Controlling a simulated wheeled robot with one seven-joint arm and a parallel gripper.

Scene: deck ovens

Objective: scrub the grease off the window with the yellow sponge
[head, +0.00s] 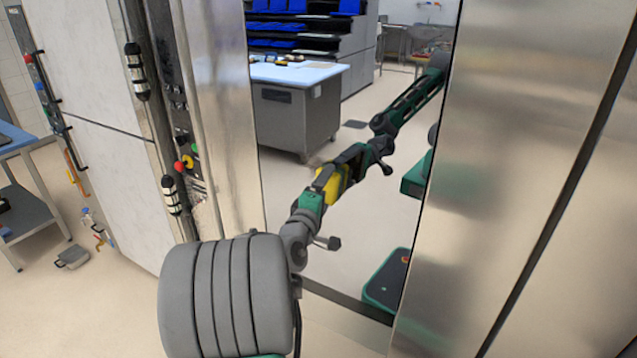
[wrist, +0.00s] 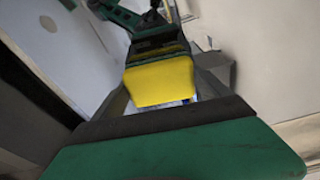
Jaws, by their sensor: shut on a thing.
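The window (head: 290,185) is a tall glossy pane between metal panels in the head view. It mirrors the room and my arm. My gripper (head: 322,188) is in front of the pane, shut on the yellow sponge (head: 333,188). The sponge meets or nearly meets its mirror image; I cannot tell whether it touches the glass. In the wrist view the sponge (wrist: 160,82) sticks out beyond my gripper (wrist: 165,110), with the dark reflected gripper just past it. I cannot make out any grease on the pane.
Brushed metal panels (head: 520,150) flank the pane on the right. Left of it are a red knob (head: 179,166) and black-and-white fittings (head: 136,70) that jut out. A blue-topped table (head: 25,190) stands at far left. A grey pan (head: 73,257) is by the floor.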

